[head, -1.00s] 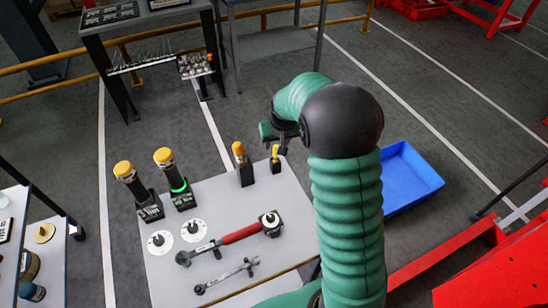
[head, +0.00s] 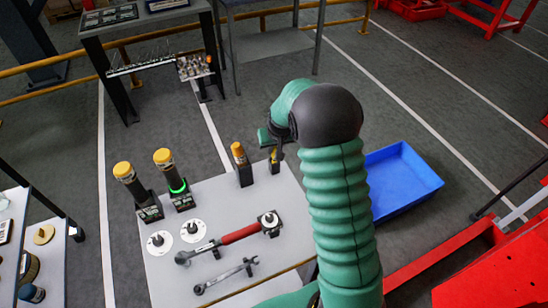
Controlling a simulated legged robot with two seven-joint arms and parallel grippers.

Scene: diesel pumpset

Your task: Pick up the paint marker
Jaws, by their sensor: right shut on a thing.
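The paint marker (head: 275,155) looks like the slim yellow item standing upright in a small black holder (head: 275,167) at the far right of the light grey table (head: 215,205). My right gripper (head: 273,147) reaches over the table's far right corner and is shut on the marker's upper part. The gripper and wrist hide most of the marker and part of the jaws. The marker's lower end still appears to be in the holder. My left gripper is out of view.
An orange-topped item in a black stand (head: 243,175) is close left of the marker. Two yellow-capped tools (head: 124,172) (head: 164,160), a red-handled wrench (head: 238,235) and a spanner (head: 226,275) occupy the table. A blue bin (head: 405,180) lies right.

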